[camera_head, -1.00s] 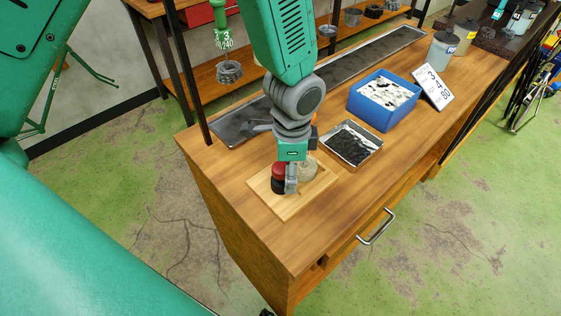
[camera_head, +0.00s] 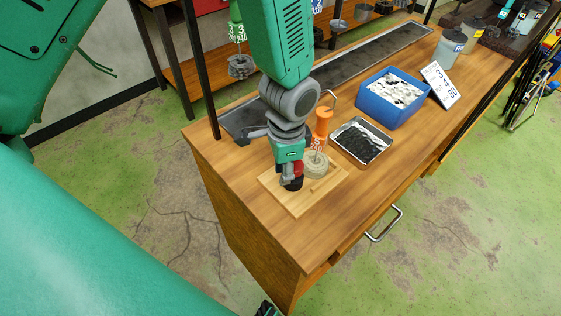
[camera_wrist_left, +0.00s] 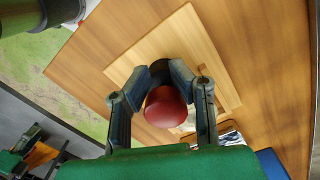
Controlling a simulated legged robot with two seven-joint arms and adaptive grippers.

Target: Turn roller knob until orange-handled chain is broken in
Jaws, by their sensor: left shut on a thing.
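My left gripper (camera_head: 291,180) points down over the wooden board (camera_head: 297,205) at the desk's near end. It is shut on the red knob, which shows between the fingers in the left wrist view (camera_wrist_left: 165,107). A black part (camera_wrist_left: 160,70) shows beyond the knob. The orange handle (camera_head: 322,122) stands upright just right of my gripper, with a white number tag below it. A pale round roller (camera_head: 315,165) sits on the board below the tag. The handle's chain is too small to make out. My right gripper is not in view.
A tray of dark pieces (camera_head: 361,141) and a blue bin of white pieces (camera_head: 390,98) stand to the right. A number sign (camera_head: 440,84) leans by the bin. A long dark trough (camera_head: 345,70) runs along the back. A green-handled chain (camera_head: 240,65) hangs at the rack.

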